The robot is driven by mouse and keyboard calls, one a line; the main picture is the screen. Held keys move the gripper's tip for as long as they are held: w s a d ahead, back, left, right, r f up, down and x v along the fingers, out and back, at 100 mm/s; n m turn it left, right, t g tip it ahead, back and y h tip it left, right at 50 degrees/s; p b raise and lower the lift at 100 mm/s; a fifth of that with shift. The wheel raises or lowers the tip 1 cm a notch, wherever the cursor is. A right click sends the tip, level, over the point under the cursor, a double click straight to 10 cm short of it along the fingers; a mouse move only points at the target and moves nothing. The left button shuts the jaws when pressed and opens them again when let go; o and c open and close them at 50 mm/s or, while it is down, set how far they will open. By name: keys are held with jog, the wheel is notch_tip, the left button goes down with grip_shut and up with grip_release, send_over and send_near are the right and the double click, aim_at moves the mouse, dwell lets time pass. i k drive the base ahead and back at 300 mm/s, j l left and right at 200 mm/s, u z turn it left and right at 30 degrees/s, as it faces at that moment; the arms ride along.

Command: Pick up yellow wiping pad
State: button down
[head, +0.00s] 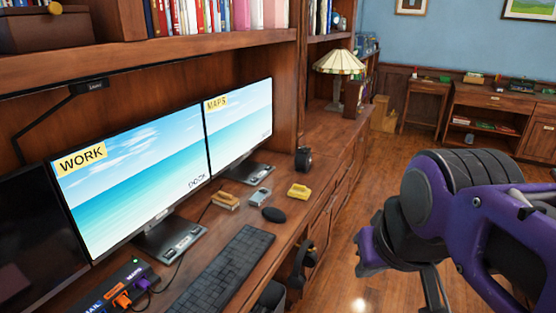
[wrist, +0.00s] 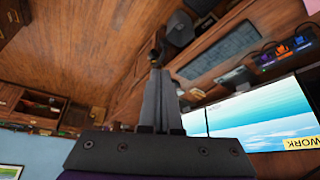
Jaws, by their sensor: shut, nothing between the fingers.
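The yellow wiping pad (head: 299,191) lies on the wooden desk (head: 318,163) in the head view, to the right of the monitors and just behind the black mouse (head: 273,215). My gripper (wrist: 157,72) is shut and empty in the wrist view, its dark fingers pressed together. In the head view my purple arm is at the right, over the floor and apart from the desk and pad. I cannot make out the pad in the wrist view, where my gripper covers part of the desk.
Two monitors (head: 133,165) stand along the desk, with a keyboard (head: 226,268) in front. A grey phone-like object (head: 259,197), a small brown stack (head: 225,201) and a black round object (head: 303,159) are near the pad. Headphones (head: 300,264) hang at the desk's front. The floor (head: 375,190) beside the desk is clear.

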aim_at(298, 191)
jog(key=u, duration=0.65)
jog(key=i+l+u, duration=0.15)
jog(key=l+u, duration=0.2)
jog(key=i+l+u, duration=0.15)
jog(key=l+u, duration=0.25)
jog(key=i+l+u, duration=0.1)
jog(key=l+u, duration=0.2)
jog(key=l, duration=0.5)
jog(key=l+u, duration=0.25)
jog(key=l, duration=0.5)
jog(key=l+u, duration=0.1)
jog(key=l, duration=1.6)
